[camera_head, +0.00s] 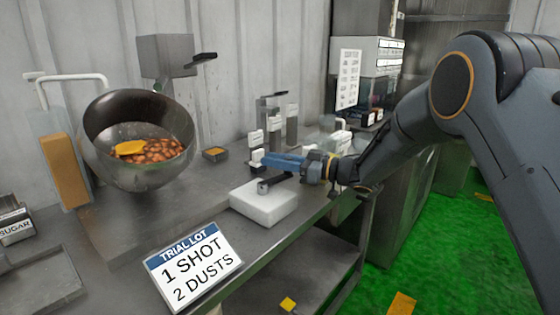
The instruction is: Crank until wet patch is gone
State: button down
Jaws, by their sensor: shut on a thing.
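A tilted dark metal drum (137,178) stands at the left with its mouth toward me. Brown nut-like pieces (163,150) lie inside it, with a flat yellow-orange patch (130,147) on them at the left. A grey box (165,55) behind the drum has a crank arm with a black grip (203,57) at its upper right. My gripper (306,168) is right of the drum, away from the crank. It appears shut on the dark handle of a small metal scoop (264,187), whose cup end is over or on a white block (262,203). The fingertips are partly hidden.
A trial lot sign (194,266) reads "1 shot, 2 dusts" at the bench front. A small tray (215,154), labelled stands (256,140) and an orange-filled container (64,170) are around the drum. A sugar box (15,226) is far left. Bare bench (150,232) lies before the drum.

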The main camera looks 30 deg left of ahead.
jog(key=shift+s+a+f+g, duration=0.2)
jog(key=shift+s+a+g, duration=0.15)
jog(key=shift+s, duration=0.45)
jog(key=c, duration=1.7)
grip_release()
jog(key=shift+s+a, duration=0.2)
jog(key=shift+s, duration=0.1)
jog(key=shift+o, duration=0.7)
jog(key=shift+a, duration=0.1)
jog(key=shift+w+d+r, duration=0.1)
jog(key=shift+w+d, duration=0.1)
jog(key=shift+w+d+r, duration=0.1)
jog(key=shift+w+d, duration=0.05)
jog(key=shift+w, duration=0.15)
jog(key=shift+d, duration=0.1)
jog(key=w+d, duration=0.4)
jog(key=d, duration=0.3)
jog(key=shift+d, duration=0.35)
jog(key=shift+w+d, duration=0.1)
jog(key=shift+w, duration=0.05)
